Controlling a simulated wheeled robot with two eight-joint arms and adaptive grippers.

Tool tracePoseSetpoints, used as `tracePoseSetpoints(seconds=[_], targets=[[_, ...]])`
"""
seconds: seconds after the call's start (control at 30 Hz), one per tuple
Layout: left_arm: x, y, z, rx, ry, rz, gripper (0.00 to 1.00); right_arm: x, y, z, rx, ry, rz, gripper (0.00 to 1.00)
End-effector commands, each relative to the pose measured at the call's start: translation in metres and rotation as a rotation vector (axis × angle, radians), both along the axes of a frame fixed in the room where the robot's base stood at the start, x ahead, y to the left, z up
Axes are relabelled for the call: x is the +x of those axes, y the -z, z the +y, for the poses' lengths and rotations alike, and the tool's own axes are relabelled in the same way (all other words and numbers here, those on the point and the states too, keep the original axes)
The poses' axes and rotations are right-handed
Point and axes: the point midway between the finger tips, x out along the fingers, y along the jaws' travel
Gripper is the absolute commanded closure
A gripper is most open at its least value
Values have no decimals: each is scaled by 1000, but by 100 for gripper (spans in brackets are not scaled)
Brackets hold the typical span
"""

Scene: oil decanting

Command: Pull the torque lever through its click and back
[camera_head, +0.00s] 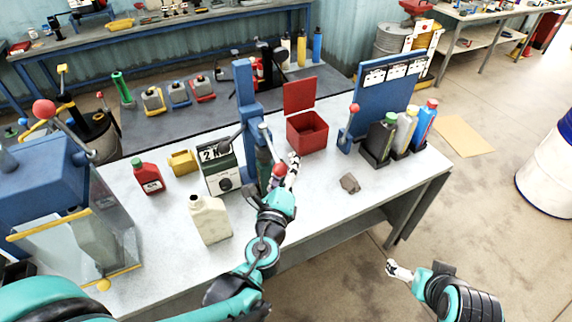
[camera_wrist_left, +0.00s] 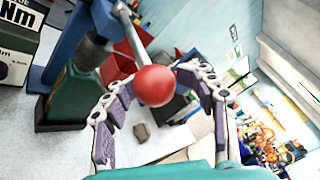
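The torque lever's red ball knob (camera_head: 279,171) is beside the blue column in the head view. In the left wrist view the red knob (camera_wrist_left: 155,85) is large and central, on a thin grey rod that runs up and left. My left gripper (camera_head: 289,172) is at the knob. Its fingers with purple pads stand apart on both sides of the knob, and I see no clear contact. The green and white torque meter (camera_head: 217,172) stands left of the column. My right gripper (camera_head: 396,270) is away from the table over the floor; its fingers are too small to read.
A cream jug (camera_head: 209,220) stands close to my left forearm. A red jug (camera_head: 147,177) and a yellow block (camera_head: 182,163) are further left. An open red box (camera_head: 307,133), a grey-brown lump (camera_head: 350,183) and bottles in a black rack (camera_head: 377,158) are to the right.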

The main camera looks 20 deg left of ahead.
Motion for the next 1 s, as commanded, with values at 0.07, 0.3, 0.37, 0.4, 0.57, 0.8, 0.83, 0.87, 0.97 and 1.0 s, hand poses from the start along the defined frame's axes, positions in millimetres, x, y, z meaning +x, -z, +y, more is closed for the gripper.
tracePoseSetpoints(seconds=[0.07,0.3,0.37,0.4,0.57,0.8,0.83,0.87,0.97,1.0], targets=[[0,-1,0,0,-1,-1,47,0,0,0,0,0,0,0],[0,-16,0,0,-1,-1,47,0,0,0,0,0,0,0],[-1,-22,0,0,-1,-1,47,0,0,0,0,0,0,0],[-1,-27,0,1,-1,0,47,0,0,0,0,0,0,0],[-1,-48,0,1,-1,0,47,0,0,0,0,0,0,0],[-1,-80,0,2,-1,0,47,0,0,0,0,0,0,0],[-1,-83,-1,2,-1,0,47,0,0,0,0,0,0,0],[-1,-86,-1,2,-1,0,47,0,0,0,0,0,0,0],[-1,-94,-1,2,-1,0,47,0,0,0,0,0,0,0],[-1,-97,-1,2,1,0,47,0,0,0,0,0,0,0]])
